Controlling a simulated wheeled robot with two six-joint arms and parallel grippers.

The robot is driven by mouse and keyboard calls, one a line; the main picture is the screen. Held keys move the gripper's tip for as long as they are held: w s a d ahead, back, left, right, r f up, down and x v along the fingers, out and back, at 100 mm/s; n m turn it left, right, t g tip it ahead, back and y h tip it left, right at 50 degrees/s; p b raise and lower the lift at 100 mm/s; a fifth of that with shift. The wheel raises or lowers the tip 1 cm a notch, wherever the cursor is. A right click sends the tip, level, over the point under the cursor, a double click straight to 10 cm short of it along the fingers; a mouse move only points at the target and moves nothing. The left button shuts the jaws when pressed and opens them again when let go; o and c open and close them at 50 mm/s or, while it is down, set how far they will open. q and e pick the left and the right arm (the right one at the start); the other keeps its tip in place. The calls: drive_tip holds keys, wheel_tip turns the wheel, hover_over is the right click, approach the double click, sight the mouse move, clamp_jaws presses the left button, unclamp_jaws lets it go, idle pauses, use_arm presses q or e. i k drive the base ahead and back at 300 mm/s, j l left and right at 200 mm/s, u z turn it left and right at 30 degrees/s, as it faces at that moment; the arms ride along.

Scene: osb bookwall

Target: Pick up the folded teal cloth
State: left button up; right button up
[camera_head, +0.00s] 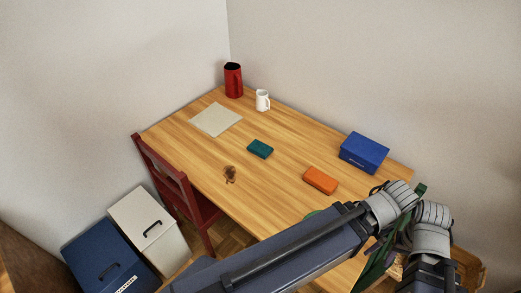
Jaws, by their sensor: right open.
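The folded teal cloth (260,149) lies flat on the wooden table (200,150), near its middle. It is a small dark teal block shape, fully in view, with nothing touching it. My right arm crosses the lower part of the view and bends at the lower right. My right gripper (428,272) is low at the lower right, far from the cloth, and open; its fingertips are hard to make out. My left gripper is not in view.
An orange block (320,180) and a blue box (364,153) lie right of the cloth. A brown item (230,174), grey sheet (216,119), white mug (263,100) and red vase (233,80) are also on the table. A red chair (165,170) stands left.

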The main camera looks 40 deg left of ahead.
sight(262, 150)
drive_tip(key=k+j+z, duration=0.1)
drive_tip(key=k+j, duration=0.15)
drive_tip(key=j, duration=0.2)
drive_tip(key=k+j+z, duration=0.15)
drive_tip(key=j, duration=0.3)
drive_tip(key=k+j+z, duration=0.1)
drive_tip(key=k+j, duration=0.25)
drive_tip(key=j, duration=0.1)
